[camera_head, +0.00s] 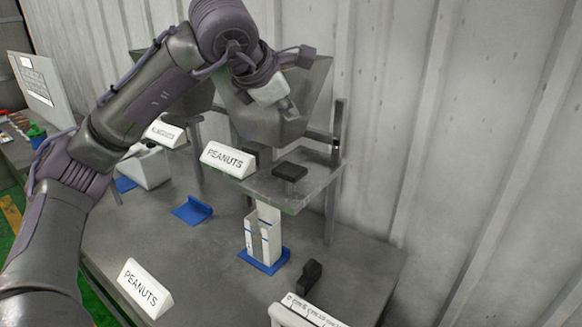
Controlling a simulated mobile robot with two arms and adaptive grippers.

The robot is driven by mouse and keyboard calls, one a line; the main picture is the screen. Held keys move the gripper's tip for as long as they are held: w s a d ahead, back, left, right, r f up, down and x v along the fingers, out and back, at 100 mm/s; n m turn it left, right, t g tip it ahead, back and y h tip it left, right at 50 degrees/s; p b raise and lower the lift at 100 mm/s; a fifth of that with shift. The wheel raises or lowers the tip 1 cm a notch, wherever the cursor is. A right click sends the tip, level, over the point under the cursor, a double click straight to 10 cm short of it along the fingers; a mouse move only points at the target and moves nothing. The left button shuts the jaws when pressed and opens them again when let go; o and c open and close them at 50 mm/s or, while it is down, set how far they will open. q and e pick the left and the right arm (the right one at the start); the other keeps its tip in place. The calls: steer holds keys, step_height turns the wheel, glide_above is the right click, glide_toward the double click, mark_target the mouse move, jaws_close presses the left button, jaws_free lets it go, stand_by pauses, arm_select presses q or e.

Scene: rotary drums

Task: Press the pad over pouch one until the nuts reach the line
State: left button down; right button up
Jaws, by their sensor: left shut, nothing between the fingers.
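A white pouch (266,222) with a clear window and blue marks stands upright on a blue base (279,262), below the dispenser shelf (262,187). The fill level inside it is too small to tell. A dark pad (290,171) lies on the shelf, above and a little right of the pouch. My left gripper (288,106) is shut and empty, in front of the grey hopper (309,92), above the pad and apart from it. My right gripper is not in view.
A "PEANUTS" sign (228,158) is at the shelf's left, another (145,288) on the table in front. An empty-looking blue holder (193,210) and a white container (149,168) are to the left. A black block (310,275) stands front right. A corrugated wall (460,150) is behind.

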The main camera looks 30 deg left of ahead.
mark_target(288, 171)
arm_select(q)
step_height(288, 171, down, 8)
steer(key=b, duration=0.5)
steer(key=shift+b, duration=0.35)
steer(key=shift+w+f+b, duration=0.1)
steer(key=shift+f+b, duration=0.3)
steer(key=shift+f, duration=0.1)
stand_by(0.7)
steer(key=shift+f+b, duration=0.35)
steer(key=shift+b, duration=0.15)
steer(key=shift+f+b, duration=1.6)
steer(key=shift+f, duration=0.15)
stand_by(1.2)
steer(key=shift+r+p, duration=1.45)
steer(key=shift+r, duration=0.7)
